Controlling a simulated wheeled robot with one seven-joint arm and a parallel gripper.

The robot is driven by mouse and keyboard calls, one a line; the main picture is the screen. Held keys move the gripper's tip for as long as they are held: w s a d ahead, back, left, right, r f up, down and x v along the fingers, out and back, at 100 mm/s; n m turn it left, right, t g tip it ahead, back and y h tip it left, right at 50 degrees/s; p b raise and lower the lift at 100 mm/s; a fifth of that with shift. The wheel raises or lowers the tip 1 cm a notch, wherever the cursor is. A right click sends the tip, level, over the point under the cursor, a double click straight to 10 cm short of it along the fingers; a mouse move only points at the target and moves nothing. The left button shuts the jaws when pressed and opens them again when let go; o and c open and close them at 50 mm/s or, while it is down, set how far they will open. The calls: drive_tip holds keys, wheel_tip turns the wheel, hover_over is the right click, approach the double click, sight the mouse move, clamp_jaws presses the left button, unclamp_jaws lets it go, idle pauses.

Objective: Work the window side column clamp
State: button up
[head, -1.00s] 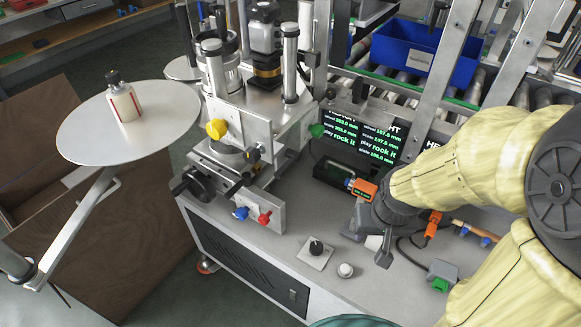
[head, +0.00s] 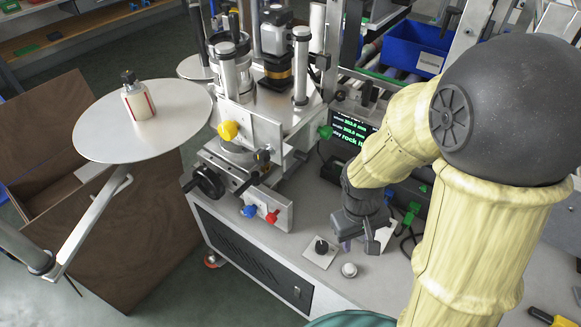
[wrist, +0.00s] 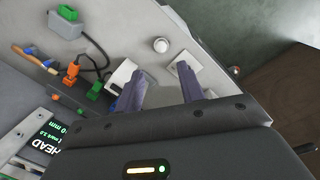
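I cannot tell which belongs to the window side column clamp. My gripper (head: 358,244) points down over the bench, right of these knobs and touching none. In the wrist view, its two purple-grey fingers (wrist: 160,90) stand apart with nothing between them.
A black rotary knob (head: 321,246) and a white button (head: 349,270) are just left of and below my gripper. A round disc (head: 175,120) holds a bottle (head: 138,98) at left. A black handwheel (head: 208,181) projects from the labeller. Cables and an orange connector (wrist: 72,72) lie on the bench.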

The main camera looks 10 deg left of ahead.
drive_tip(key=a+f+n+h+p, duration=0.1)
drive_tip(key=a+n+h+p, duration=0.2)
drive_tip(key=a+n+h, duration=0.3)
drive_tip(key=n+t+h+p, duration=0.2)
drive_tip(key=n+t+p, duration=0.5)
drive_tip(key=n+t, duration=0.95)
approach(289, 171)
drive_tip(key=r+v, duration=0.1)
drive_tip(key=v, duration=0.6)
drive_tip(key=shift+a+f+n+g, duration=0.25)
drive_tip(key=shift+n+g, duration=0.1)
drive_tip(key=shift+g, duration=0.1)
drive_tip(key=shift+d, duration=0.1)
drive_tip(key=p+x, duration=0.2)
drive_tip(key=x, duration=1.5)
drive_tip(key=shift+w+f, duration=0.2)
drive_tip(key=shift+w, duration=0.1)
drive_tip(key=shift+s, duration=0.1)
clamp_jaws()
